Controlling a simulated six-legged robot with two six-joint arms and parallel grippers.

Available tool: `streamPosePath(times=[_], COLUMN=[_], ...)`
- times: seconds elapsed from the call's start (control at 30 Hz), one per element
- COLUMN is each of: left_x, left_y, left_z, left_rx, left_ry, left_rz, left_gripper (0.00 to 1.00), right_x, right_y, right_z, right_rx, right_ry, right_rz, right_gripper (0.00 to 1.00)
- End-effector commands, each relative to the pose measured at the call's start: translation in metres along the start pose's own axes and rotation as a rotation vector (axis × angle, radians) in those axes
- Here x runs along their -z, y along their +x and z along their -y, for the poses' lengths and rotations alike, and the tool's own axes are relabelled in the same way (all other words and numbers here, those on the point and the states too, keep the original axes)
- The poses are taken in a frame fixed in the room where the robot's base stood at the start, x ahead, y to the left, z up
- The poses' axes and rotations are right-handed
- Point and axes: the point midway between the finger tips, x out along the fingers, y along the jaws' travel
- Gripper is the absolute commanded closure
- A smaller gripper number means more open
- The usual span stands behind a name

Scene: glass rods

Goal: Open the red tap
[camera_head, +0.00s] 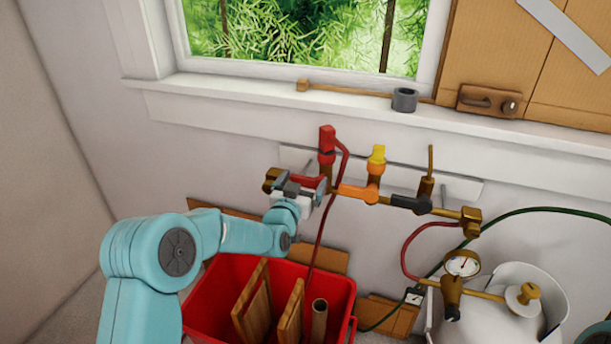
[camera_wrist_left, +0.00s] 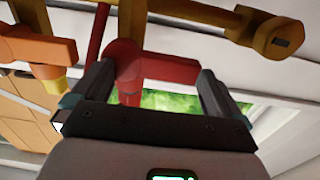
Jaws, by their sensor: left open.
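The red tap sits at the left end of a brass pipe on the wall, below the window. Its red lever (camera_head: 308,181) lies along the pipe, and its upright red part (camera_head: 327,141) stands above. My left gripper (camera_head: 302,188) is at the tap, partly covering the lever. In the left wrist view the two fingers (camera_wrist_left: 155,80) are open, one on each side of the red lever (camera_wrist_left: 172,68). Whether either finger touches it cannot be told. My right gripper is not in view.
An orange-handled tap (camera_head: 358,193) and a black-handled tap (camera_head: 410,204) sit to the right on the same pipe. A thin red hose hangs beside the red tap. A red crate (camera_head: 349,290) stands below, and a white gas cylinder with a gauge (camera_head: 463,264) stands right.

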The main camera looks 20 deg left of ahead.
Motion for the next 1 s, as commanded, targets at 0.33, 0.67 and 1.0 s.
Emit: streamPosePath(times=[0.33,0.67,1.0], left_x=[0.000,0.000,-0.005], left_y=[0.019,0.018,0.018], left_z=[0.000,0.000,0.000], left_rx=[-0.001,-0.001,-0.001], left_ry=[0.000,0.000,-0.041], left_rz=[0.000,0.000,-0.002], left_gripper=[0.00,0.55,0.65], right_x=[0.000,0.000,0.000], right_y=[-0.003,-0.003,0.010], right_z=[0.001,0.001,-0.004], right_rx=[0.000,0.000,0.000], right_ry=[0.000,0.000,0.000], right_rz=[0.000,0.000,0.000], right_gripper=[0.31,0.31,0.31])
